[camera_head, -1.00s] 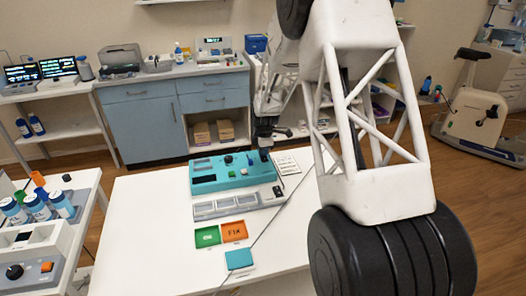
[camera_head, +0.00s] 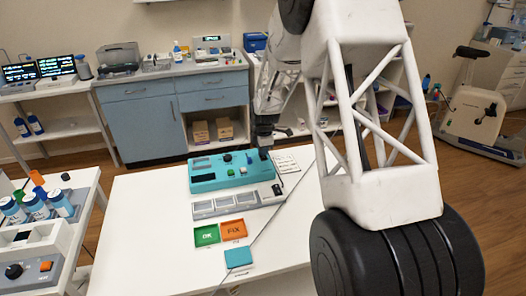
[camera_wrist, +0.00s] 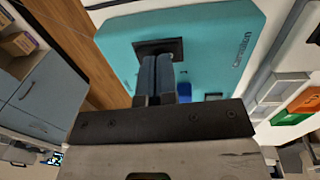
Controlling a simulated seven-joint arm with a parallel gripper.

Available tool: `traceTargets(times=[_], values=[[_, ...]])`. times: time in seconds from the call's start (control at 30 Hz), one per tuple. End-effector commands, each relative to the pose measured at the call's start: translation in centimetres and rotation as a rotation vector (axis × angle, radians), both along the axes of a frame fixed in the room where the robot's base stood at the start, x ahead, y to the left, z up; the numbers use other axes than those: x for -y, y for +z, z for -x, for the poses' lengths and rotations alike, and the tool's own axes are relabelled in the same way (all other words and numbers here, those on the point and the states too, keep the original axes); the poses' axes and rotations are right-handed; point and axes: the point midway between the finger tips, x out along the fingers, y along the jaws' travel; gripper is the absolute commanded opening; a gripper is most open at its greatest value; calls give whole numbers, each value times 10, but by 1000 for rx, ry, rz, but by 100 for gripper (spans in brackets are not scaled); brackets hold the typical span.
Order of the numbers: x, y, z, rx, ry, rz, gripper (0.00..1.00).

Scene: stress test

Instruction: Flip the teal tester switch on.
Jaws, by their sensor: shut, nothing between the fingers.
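The teal tester (camera_head: 205,184) stands on the white table, with a dark display, a dark knob (camera_head: 228,158) and a green button (camera_head: 244,170) on its top. My gripper (camera_head: 264,155) is at the tester's right end. In the wrist view, the fingers (camera_wrist: 157,70) are shut together with nothing between them. Their tips are over or against a black square plate (camera_wrist: 178,44) on the teal face (camera_wrist: 215,35). The fingers hide the middle of this plate, so I cannot see a switch lever or its position. Contact cannot be told.
A grey compartment tray (camera_head: 202,209) lies in front of the tester. A green OK tray (camera_head: 207,241), an orange FIX tray (camera_head: 234,237) and a teal pad (camera_head: 239,256) lie nearer. A printed card (camera_head: 287,161) is right of the gripper. The table's left front is clear.

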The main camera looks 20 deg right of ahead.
Motion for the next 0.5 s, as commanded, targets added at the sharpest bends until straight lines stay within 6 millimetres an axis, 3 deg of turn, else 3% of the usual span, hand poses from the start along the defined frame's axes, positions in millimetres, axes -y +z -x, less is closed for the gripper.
traceTargets(times=[0.27,0.5], values=[[0,25,3,2,0,0,0],[0,61,8,3,0,0,0]])
